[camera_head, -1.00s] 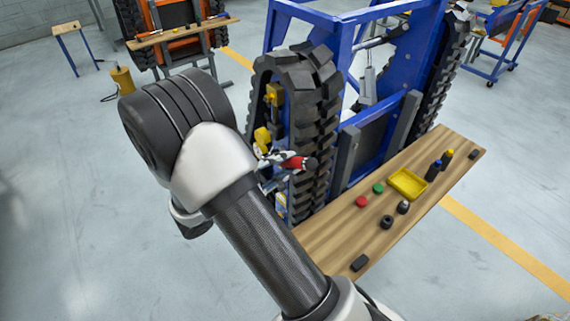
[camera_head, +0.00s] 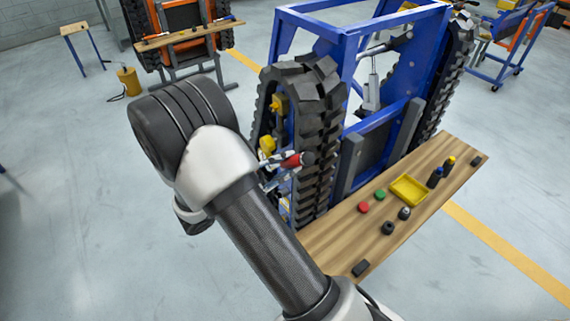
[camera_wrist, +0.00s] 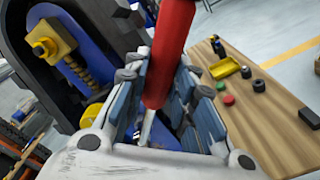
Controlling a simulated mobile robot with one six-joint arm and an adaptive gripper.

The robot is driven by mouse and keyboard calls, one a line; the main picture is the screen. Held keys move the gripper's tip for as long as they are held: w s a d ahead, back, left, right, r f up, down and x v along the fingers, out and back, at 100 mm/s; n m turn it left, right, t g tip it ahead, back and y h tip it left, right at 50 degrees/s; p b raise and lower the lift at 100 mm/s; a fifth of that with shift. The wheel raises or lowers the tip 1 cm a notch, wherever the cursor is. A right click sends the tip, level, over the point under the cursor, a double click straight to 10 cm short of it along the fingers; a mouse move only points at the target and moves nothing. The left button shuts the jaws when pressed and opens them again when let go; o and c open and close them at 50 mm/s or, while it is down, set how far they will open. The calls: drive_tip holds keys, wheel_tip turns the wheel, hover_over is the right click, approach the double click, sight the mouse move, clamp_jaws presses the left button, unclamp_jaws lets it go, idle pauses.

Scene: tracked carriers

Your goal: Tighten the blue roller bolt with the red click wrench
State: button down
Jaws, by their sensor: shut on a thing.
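My gripper (camera_wrist: 158,112) is shut on the red click wrench (camera_wrist: 172,45), whose red handle stands up between the fingers in the wrist view. In the head view the red wrench (camera_head: 291,160) shows as a small red piece in front of the left black track, with my gripper (camera_head: 275,168) partly hidden by my arm. The blue carrier frame (camera_head: 385,125) stands behind. Yellow parts, one with a squared head (camera_wrist: 42,46), sit inside the track beside my gripper. I cannot make out the blue roller bolt or the wrench's working end.
A wooden bench (camera_head: 340,230) at the carrier's front holds a yellow tray (camera_head: 409,190), a red disc (camera_head: 363,207), a green disc (camera_head: 380,194) and several dark small parts. The black track (camera_head: 318,130) is close to my gripper. Floor at the left is open.

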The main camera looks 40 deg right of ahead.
drive_tip(key=shift+s+f+m+b, duration=0.45)
drive_tip(key=shift+f+m+b, duration=0.05)
drive_tip(key=shift+b, duration=0.55)
drive_tip(key=shift+s+f+m+b, duration=0.4)
drive_tip(key=shift+f+m+b, duration=0.15)
drive_tip(key=shift+b, duration=0.6)
drive_tip(key=shift+r, duration=0.1)
drive_tip(key=shift+s+f+m+b, duration=0.35)
drive_tip(key=shift+f+m+b, duration=0.3)
drive_tip(key=shift+b, duration=0.55)
drive_tip(key=shift+f, duration=0.1)
drive_tip(key=shift+s+f+m+b, duration=0.25)
drive_tip(key=shift+f+m+b, duration=0.3)
drive_tip(key=shift+b, duration=0.7)
